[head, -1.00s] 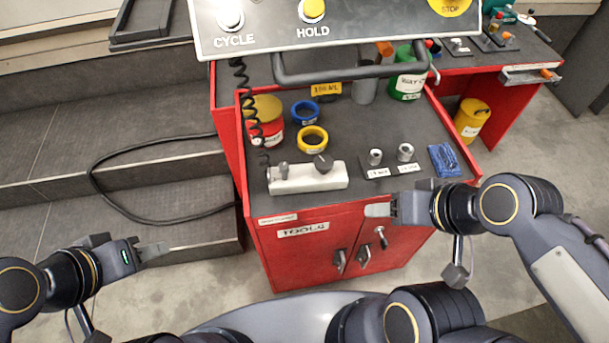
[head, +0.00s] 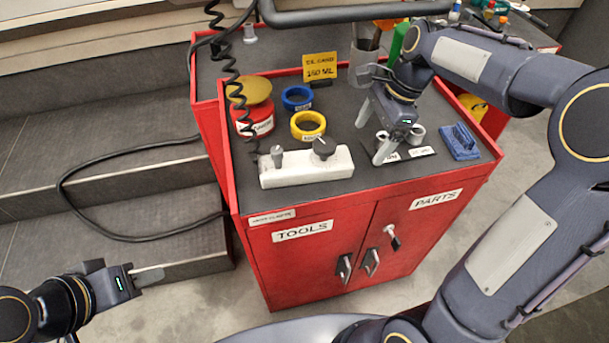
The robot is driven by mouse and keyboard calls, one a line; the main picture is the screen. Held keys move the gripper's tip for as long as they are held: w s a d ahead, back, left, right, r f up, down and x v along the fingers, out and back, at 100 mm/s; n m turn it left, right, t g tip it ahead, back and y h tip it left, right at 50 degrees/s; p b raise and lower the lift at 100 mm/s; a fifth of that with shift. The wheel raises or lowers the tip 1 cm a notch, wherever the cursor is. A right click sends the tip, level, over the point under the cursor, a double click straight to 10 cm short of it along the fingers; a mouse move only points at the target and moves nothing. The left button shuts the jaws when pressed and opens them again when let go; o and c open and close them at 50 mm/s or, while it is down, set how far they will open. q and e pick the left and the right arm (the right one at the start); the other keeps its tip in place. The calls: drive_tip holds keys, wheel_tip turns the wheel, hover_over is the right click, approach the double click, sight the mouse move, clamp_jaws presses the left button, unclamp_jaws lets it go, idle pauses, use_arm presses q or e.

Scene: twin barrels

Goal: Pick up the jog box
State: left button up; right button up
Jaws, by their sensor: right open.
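The jog box (head: 306,167) is a white block with a grey knob and a black dial on top. It lies at the front left of the red cabinet's top, with a coiled black cord (head: 232,75) hanging down to its left end. My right gripper (head: 368,143) is open above the cabinet top, to the right of the jog box and apart from it. Its fingers point down and left, and it partly covers the metal sockets behind it. My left gripper (head: 150,276) is at the lower left, away from the cabinet, with its jaw gap unclear.
A red tin with a yellow lid (head: 251,120), a blue ring (head: 297,98) and a yellow ring (head: 308,126) stand behind the jog box. A yellow sign (head: 320,68) is at the back.

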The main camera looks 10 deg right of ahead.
hover_over(305, 161)
drive_tip(key=d, duration=0.3)
drive_tip(key=shift+d+f+m, duration=0.1)
drive_tip(key=shift+f+m, duration=0.1)
drive_tip(key=shift+m, duration=0.1)
drive_tip(key=shift+a+b+x, duration=0.25)
drive_tip(key=shift+x, duration=1.1)
drive_tip(key=shift+a+b+x, duration=0.2)
drive_tip(key=shift+a+x, duration=0.05)
drive_tip(key=shift+x, duration=1.1)
drive_tip(key=shift+s+r, duration=0.1)
drive_tip(key=shift+r, duration=0.1)
drive_tip(key=c, duration=1.5)
drive_tip(key=shift+c, duration=0.9)
drive_tip(key=shift+r, duration=0.1)
